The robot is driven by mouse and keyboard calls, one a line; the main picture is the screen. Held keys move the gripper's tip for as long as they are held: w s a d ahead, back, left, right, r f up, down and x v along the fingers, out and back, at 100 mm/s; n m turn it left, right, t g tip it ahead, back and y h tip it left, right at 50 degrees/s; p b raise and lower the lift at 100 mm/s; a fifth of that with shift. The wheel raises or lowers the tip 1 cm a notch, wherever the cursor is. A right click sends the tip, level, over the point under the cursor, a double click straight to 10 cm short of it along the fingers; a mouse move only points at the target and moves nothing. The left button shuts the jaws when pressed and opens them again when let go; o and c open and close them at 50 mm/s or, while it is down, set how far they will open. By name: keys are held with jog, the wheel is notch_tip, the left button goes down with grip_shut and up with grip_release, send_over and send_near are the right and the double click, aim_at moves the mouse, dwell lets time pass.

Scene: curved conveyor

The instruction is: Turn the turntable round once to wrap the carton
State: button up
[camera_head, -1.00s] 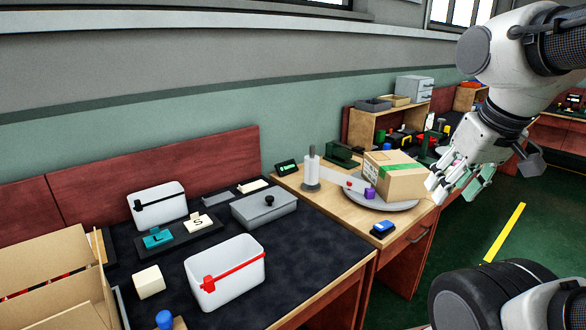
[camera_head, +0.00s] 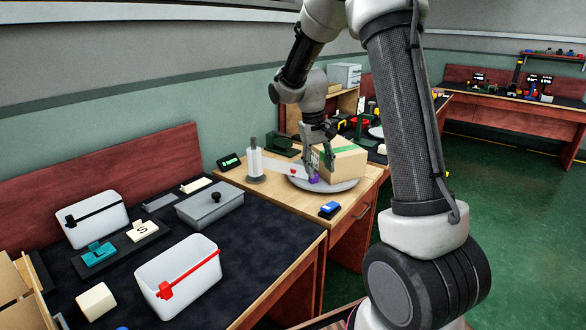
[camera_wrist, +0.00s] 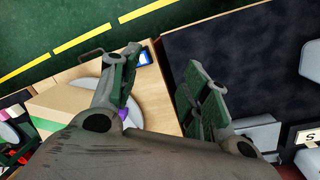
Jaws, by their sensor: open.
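The brown carton (camera_head: 348,163) with green tape sits on the round grey turntable (camera_head: 343,186). In the wrist view the carton (camera_wrist: 68,108) is at the left. A purple block (camera_head: 314,178) is at the turntable's left edge; it shows partly behind a finger in the wrist view (camera_wrist: 124,115). A white film roll (camera_head: 255,163) stands upright left of the turntable, with a pale film strip (camera_head: 285,168) running towards the carton. My gripper (camera_head: 318,158) is open above the turntable's left side, close to the carton and purple block. In the wrist view its fingers (camera_wrist: 165,88) are spread apart; contact cannot be told.
A blue device (camera_head: 329,209) lies on the wooden table in front of the turntable. A dark green device (camera_head: 283,145) stands behind. The dark bench at left holds white bins (camera_head: 180,278) and a grey lidded box (camera_head: 211,205). Green floor (camera_head: 500,200) at right is free.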

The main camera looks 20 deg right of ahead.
jog(key=w+d+f+m+h, duration=0.1)
jog(key=w+f+m, duration=0.1)
jog(key=w+f, duration=0.5)
jog(key=w+d+f+m, duration=0.1)
jog(key=w+f, duration=0.4)
jog(key=w, duration=0.5)
jog(key=m+t, duration=0.3)
jog(key=t, duration=0.1)
send_near(293, 169)
jog(key=shift+m+h, duration=0.4)
jog(key=shift+m, duration=0.5)
jog(key=x, duration=0.9)
jog(key=shift+w+a, duration=0.1)
jog(key=shift+w, duration=0.05)
grip_shut()
